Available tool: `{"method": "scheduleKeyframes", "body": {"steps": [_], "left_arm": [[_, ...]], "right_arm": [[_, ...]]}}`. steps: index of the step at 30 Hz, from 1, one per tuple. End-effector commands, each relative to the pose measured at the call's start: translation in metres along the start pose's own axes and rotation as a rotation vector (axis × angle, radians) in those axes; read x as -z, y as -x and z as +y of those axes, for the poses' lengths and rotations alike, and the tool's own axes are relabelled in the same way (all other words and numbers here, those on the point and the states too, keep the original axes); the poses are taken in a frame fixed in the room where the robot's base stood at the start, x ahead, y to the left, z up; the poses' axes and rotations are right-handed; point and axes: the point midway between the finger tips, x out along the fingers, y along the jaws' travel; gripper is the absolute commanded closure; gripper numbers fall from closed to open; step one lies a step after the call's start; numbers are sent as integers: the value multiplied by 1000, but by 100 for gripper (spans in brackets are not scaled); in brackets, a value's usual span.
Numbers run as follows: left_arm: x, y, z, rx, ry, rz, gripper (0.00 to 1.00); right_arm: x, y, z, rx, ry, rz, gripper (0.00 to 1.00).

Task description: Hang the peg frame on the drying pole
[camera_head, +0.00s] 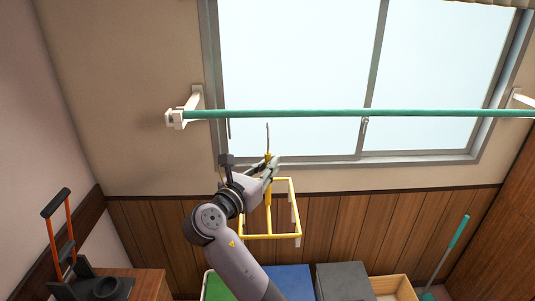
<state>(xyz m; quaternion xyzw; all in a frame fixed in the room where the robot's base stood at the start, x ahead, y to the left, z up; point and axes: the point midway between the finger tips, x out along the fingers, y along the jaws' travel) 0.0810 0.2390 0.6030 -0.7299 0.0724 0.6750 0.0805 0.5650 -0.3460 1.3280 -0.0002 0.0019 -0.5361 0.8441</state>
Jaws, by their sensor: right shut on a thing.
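The drying pole (300,113) is a long green bar that runs across the window in the head view, held by a white bracket at its left end. The peg frame (270,236) is a yellow rectangular frame with pale pegs and a thin hook (267,135) at its top. My right gripper (266,164) is shut on the frame's upper stem, just under the hook. The frame hangs upright below the pole. The hook tip shows a little below the pole in the picture; I cannot tell the depth between them. My left gripper is not in view.
Below stand a green box (218,286), a blue box (288,280), a dark grey box (342,281) and an open wooden box (395,288). A cart with an orange handle (68,220) is at the left. A teal-handled tool (458,232) leans at the right.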

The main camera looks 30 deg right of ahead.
Motion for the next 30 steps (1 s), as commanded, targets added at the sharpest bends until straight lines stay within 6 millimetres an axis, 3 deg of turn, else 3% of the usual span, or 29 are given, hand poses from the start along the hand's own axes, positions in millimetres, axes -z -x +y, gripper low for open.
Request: {"method": "scheduleKeyframes", "body": {"steps": [6, 30], "left_arm": [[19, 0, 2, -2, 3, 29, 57], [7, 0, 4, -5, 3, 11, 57]], "right_arm": [[-2, -8, 6, 6, 1, -2, 100], [-3, -61, 40, 5, -2, -2, 100]]}}
